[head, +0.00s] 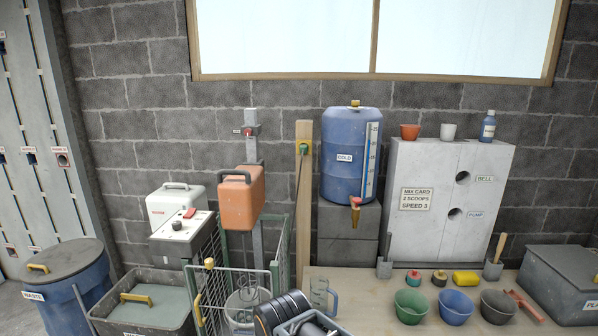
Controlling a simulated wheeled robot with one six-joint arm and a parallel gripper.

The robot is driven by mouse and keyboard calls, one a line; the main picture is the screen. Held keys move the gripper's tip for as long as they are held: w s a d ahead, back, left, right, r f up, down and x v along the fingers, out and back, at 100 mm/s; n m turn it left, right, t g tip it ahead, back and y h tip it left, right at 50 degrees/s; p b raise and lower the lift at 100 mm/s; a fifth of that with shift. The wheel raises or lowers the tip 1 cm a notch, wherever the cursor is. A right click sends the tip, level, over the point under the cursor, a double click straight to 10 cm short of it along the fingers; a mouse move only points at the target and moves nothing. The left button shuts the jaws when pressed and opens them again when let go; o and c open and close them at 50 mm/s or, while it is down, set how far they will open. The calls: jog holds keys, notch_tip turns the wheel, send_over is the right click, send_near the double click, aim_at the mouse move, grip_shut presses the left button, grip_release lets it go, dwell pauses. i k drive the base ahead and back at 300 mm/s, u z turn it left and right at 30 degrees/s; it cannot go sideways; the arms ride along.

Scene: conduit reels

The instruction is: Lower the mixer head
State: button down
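The mixer head (241,201) is an orange box with a dark handle on top. It sits raised on a grey upright post (251,130), above a wire cage. A small red knob (248,132) is on the post near its top. A clear vessel (243,306) stands low inside the cage, below the head. The cage's front wire gate (232,296) has a yellow knob. A grey control box (183,232) with a red switch and dials stands left of the head. Dark ribbed parts of my arm show at the bottom centre; no gripper fingers are visible.
A wooden post (304,190) and a blue water drum (350,150) with a tap stand right of the cage. A workbench (370,295) holds bowls, a clear jug (321,296) and small items. A grey tub (145,318) and blue waste bin (66,285) stand left.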

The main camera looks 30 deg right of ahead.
aim_at(242, 193)
jog(key=u, duration=0.2)
jog(key=i, duration=1.25)
jog(key=z, duration=0.4)
